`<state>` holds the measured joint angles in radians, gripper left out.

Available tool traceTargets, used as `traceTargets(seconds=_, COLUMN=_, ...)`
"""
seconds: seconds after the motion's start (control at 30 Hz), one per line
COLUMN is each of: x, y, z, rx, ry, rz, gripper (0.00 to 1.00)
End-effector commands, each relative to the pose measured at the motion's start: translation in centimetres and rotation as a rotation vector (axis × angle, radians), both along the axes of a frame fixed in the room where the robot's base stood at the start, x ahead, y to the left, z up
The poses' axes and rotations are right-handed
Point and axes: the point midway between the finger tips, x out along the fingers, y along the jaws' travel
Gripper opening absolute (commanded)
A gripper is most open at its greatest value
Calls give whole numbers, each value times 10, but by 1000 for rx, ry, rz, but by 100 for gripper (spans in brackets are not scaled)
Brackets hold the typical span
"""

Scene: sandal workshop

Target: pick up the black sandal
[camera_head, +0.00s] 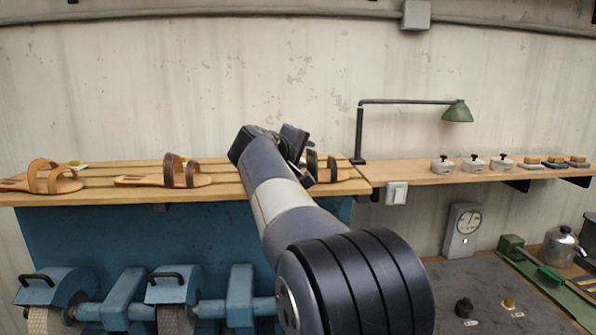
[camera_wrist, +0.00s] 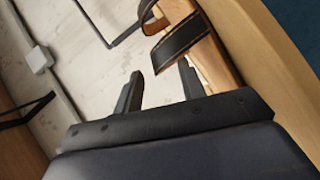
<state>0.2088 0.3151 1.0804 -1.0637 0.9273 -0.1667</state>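The black sandal (camera_head: 332,168), with dark straps on a tan sole, lies at the right end of the slatted wooden shelf, partly hidden behind my gripper (camera_head: 297,147). In the wrist view the sandal's dark strap (camera_wrist: 180,40) is just beyond the fingertips, towards the upper right. My gripper (camera_wrist: 160,68) is open, its two fingers apart with nothing between them. The right finger looks close to the sole's edge; I cannot tell if it touches. A brown-strapped sandal (camera_head: 180,175) and a tan sandal (camera_head: 45,180) lie further left on the shelf.
A green lamp (camera_head: 457,111) stands on a black post just right of the black sandal. White pots (camera_head: 473,163) and brushes (camera_head: 556,162) line the right shelf. A blue grinding machine (camera_head: 180,288) is below the slatted shelf. The wall is close behind.

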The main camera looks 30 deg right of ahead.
Motion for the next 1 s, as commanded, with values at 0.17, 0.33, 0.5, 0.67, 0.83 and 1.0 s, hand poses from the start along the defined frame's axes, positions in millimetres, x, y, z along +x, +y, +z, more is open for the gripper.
traceTargets(seconds=0.17, x=11, y=-18, z=0, rx=1, ry=3, rz=-3, gripper=38)
traceTargets(seconds=0.33, x=22, y=-36, z=-6, rx=2, ry=0, rz=-2, gripper=38)
traceTargets(seconds=0.5, x=26, y=-42, z=-11, rx=1, ry=0, rz=-1, gripper=38)
traceTargets(seconds=0.67, x=26, y=-42, z=-11, rx=0, ry=-1, rz=0, gripper=38)
traceTargets(seconds=0.83, x=26, y=-42, z=-11, rx=0, ry=-1, rz=0, gripper=24)
traceTargets(seconds=1.0, x=26, y=-42, z=-11, rx=0, ry=-1, rz=0, gripper=11)
